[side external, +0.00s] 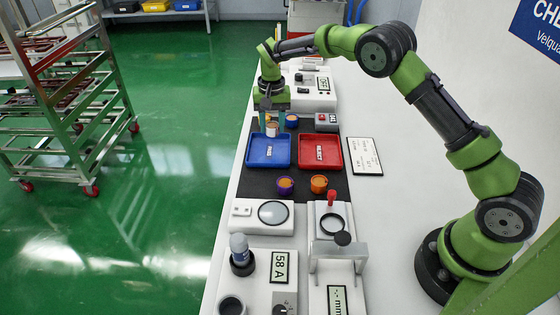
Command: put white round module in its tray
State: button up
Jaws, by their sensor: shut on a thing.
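My gripper (272,121) points down over the far edge of the blue tray (250,160), its fingers on either side of a small white round module (272,131). The gripper is shut on this module, whose lower part shows between the fingers. The module appears to be at or just above the tray's far rim; the exact height is hard to tell. A red tray (338,165) lies to the right of the blue one. Both trays have a white label, too small to read surely, and look otherwise empty.
An orange-topped dark module (292,121) stands just right of my gripper. A white sign (364,156) lies right; instruments stand nearer.

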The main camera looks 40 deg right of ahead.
aim_at(272, 126)
jog(key=shift+w+f, duration=0.15)
jog(key=shift+f, duration=1.65)
jog(key=o, duration=1)
jog(key=shift+f, duration=0.15)
jog(key=shift+o, duration=0.2)
